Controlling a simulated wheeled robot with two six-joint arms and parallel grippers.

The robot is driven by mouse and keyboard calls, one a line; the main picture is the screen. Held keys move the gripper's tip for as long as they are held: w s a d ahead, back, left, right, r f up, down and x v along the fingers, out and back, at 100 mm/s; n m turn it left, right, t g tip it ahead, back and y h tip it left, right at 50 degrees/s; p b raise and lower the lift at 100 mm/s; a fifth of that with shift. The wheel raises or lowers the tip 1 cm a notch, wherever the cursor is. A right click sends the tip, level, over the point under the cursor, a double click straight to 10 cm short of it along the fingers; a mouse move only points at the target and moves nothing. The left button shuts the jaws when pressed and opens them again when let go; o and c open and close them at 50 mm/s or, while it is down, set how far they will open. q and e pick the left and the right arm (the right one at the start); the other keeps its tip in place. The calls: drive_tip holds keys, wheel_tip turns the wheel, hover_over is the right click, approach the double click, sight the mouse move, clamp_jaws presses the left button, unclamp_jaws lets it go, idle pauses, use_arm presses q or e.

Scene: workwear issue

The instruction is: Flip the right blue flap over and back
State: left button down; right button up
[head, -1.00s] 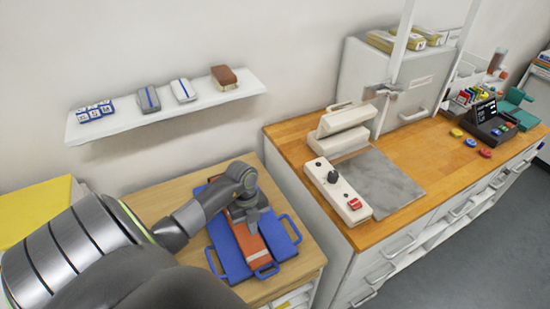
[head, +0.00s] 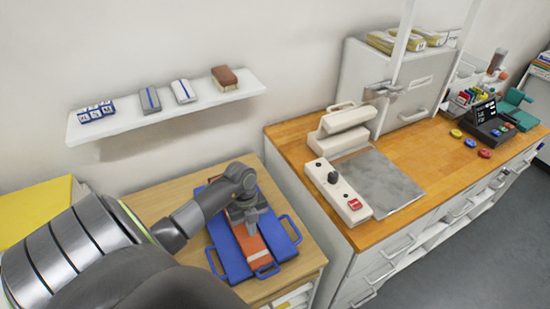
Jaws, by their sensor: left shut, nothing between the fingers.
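The blue folding board lies flat on the wooden cabinet top in the lower middle of the head view. Its right blue flap (head: 281,238) lies open to the right, with a handle loop at its outer edge. The left blue flap (head: 227,252) and a lower flap with a handle (head: 266,270) also show. An orange-brown cloth (head: 252,246) lies along the middle of the board. My left gripper (head: 251,226) is shut and empty, pointing down over the cloth, left of the right flap. I cannot tell whether it touches the cloth. My right gripper is out of view.
A wooden bench (head: 420,150) stands to the right, with a cream heat sealer (head: 338,190) and a grey plate (head: 378,182). A white wall shelf (head: 165,112) holds several small items above the board. A yellow item (head: 35,208) is at the left.

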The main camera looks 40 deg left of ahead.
use_arm(q)
drive_tip(key=c, duration=1.7)
unclamp_jaws()
drive_tip(key=shift+r+p, duration=1.25)
drive_tip(key=shift+r, duration=2.8)
drive_tip(key=shift+f, duration=0.1)
